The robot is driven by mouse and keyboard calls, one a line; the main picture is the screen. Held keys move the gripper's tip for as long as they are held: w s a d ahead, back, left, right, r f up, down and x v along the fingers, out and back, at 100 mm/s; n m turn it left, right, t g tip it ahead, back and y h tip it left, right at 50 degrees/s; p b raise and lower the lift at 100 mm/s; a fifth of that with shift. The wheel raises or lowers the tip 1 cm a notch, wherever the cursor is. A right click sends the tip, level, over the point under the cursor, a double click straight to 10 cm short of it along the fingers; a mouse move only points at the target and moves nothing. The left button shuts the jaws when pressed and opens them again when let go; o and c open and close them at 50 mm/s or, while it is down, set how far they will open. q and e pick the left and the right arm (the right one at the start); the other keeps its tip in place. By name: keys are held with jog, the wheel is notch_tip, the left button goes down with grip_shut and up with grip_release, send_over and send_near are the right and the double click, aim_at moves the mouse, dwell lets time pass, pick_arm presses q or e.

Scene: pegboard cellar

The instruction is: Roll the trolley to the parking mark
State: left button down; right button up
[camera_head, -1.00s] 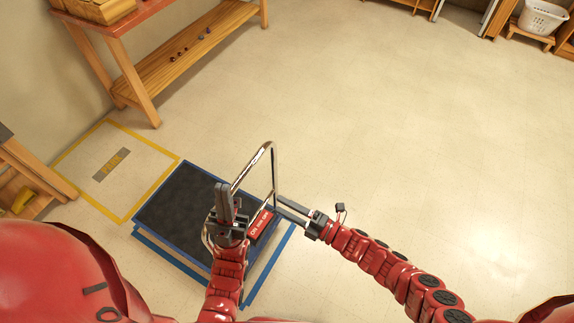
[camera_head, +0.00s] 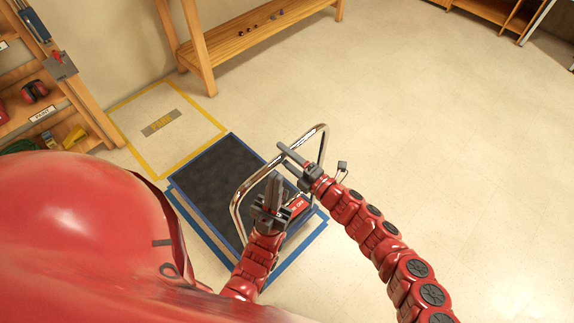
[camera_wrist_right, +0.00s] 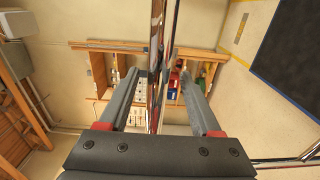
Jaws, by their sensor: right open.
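The trolley has a dark flat deck (camera_head: 225,165) with a blue edge and an upright chrome handle (camera_head: 240,189) at its near end. A red label (camera_head: 298,205) shows low by the handle. A yellow floor outline (camera_head: 122,129) with a grey labelled patch lies beyond the trolley, up and left; I cannot read the label clearly. My right gripper (camera_head: 287,156) is open at the handle; in the right wrist view chrome tube (camera_wrist_right: 157,60) runs between its fingers. My left gripper (camera_head: 275,187) is near the handle's lower part, fingers upward; its opening is unclear.
Blue tape (camera_head: 205,223) on the floor runs around the trolley's near end. A wooden bench (camera_head: 240,40) stands beyond the yellow outline, and a wooden shelf (camera_head: 50,115) is at the left. Open floor (camera_head: 440,130) lies to the right.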

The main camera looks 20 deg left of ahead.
jog(key=shift+w+a+r, duration=0.1)
jog(key=shift+w+a, duration=0.05)
jog(key=shift+a, duration=0.15)
jog(key=shift+c, duration=0.3)
grip_shut()
dwell(1.0)
